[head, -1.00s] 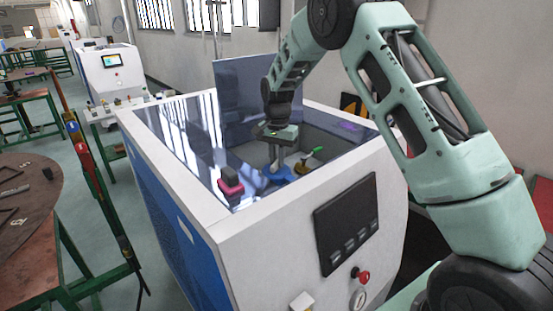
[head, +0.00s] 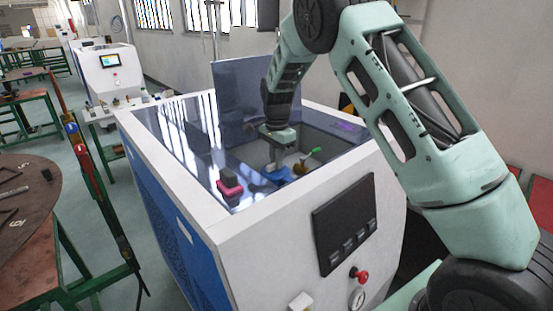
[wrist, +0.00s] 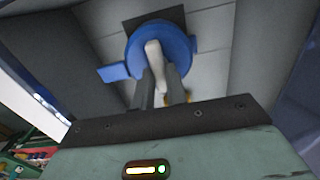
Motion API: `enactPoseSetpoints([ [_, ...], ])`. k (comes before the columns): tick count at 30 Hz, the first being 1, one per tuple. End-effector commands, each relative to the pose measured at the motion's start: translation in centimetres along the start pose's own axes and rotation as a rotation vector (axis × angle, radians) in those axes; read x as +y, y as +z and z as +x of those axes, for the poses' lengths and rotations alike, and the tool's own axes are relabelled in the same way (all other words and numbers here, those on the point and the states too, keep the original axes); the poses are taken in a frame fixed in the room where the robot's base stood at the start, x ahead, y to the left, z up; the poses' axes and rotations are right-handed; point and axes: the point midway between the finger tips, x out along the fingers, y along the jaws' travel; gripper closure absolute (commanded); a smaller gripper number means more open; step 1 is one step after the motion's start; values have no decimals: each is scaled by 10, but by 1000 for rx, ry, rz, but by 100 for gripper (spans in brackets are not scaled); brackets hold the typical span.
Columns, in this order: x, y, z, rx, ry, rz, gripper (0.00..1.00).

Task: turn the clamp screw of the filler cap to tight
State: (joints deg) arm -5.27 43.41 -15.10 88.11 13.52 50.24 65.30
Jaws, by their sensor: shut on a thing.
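The filler cap is a round blue disc (wrist: 180,40) with a blue tab on its left in the wrist view. It also shows as a blue shape (head: 277,176) inside the open top of the white and blue generator cabinet. A pale bar, which looks like the clamp screw's handle (wrist: 154,56), lies across the cap's middle. My gripper (wrist: 161,80) is shut on the near part of this bar. In the head view my gripper (head: 275,160) points down into the opening, above the cap. The screw's lower part is hidden.
A magenta-topped part (head: 229,184) stands left of the cap. A brass fitting with a green handle (head: 314,152) is close on the right. The raised lid (head: 228,85) stands behind, and the cabinet rim (head: 200,212) surrounds the opening.

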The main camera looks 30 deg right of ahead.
Motion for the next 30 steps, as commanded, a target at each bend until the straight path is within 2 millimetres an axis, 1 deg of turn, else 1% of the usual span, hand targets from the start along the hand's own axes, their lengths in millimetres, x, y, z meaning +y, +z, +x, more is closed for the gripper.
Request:
enactPoseSetpoints([
  [8, 0, -1, -1, 2, -2, 3, 100],
  [9, 0, -1, -1, 2, -2, 3, 75],
  [10, 0, -1, -1, 2, -2, 2, 66],
  [11, 0, -1, -1, 1, -2, 2, 64],
  [19, 0, 0, -1, 1, -1, 0, 64],
  [22, 0, 0, -6, 1, -1, 0, 64],
  [26, -1, 0, -23, 2, -5, -2, 64],
  [29, -1, 0, -44, 2, -6, -2, 64],
  [30, -1, 0, -54, 2, -7, -2, 64],
])
